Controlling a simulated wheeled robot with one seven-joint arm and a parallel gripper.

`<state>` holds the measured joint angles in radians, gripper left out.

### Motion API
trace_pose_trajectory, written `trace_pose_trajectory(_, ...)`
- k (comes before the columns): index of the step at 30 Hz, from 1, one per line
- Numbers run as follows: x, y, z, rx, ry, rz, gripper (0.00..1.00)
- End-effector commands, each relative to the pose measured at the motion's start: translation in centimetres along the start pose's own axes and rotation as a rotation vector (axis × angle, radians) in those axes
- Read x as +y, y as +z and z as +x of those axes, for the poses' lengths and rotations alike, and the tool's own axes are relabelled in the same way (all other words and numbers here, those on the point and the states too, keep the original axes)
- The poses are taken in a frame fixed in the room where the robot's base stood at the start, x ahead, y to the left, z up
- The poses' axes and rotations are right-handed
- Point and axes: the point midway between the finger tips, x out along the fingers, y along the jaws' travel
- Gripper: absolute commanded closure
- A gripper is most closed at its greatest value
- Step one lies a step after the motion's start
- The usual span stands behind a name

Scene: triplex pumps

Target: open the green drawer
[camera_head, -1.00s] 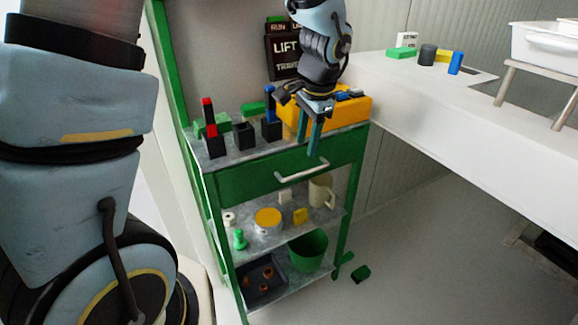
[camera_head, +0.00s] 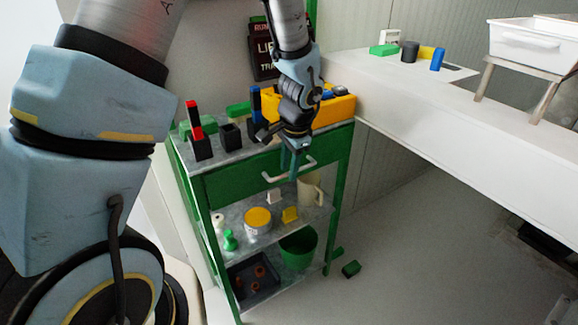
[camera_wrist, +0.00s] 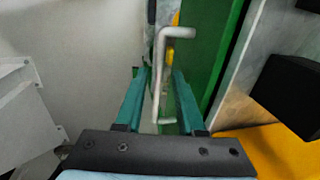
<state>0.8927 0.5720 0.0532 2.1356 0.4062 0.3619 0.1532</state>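The green drawer (camera_head: 235,181) is the top front panel of a green cart and looks closed. Its pale bar handle (camera_head: 309,163) is partly hidden behind my gripper (camera_head: 293,172) in the head view. My gripper points down at the handle. In the wrist view my two teal fingers (camera_wrist: 160,100) are apart, one on each side of the handle (camera_wrist: 160,77), which shows between them with gaps. The green drawer front (camera_wrist: 212,60) is just right of the fingers there. I cannot tell how deep the handle sits between the fingers.
The cart top holds black holders (camera_head: 230,136), a red piece (camera_head: 194,118) and a yellow bin (camera_head: 335,110). Lower shelves hold a beige mug (camera_head: 311,187), a yellow-topped tin (camera_head: 257,220) and a green bucket (camera_head: 298,250).

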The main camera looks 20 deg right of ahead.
Motion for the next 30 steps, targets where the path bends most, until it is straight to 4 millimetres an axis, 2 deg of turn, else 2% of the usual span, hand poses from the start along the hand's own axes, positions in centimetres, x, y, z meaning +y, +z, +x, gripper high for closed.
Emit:
trace_pose_trajectory(2, 0.00, 0.00, -0.01, 0.000, 0.000, 0.000, 0.72)
trace_pose_trajectory(9, 0.01, 0.00, -0.02, 0.000, 0.000, 0.000, 0.99)
trace_pose_trajectory(30, 0.00, -0.01, -0.03, 0.000, 0.000, 0.000, 1.00)
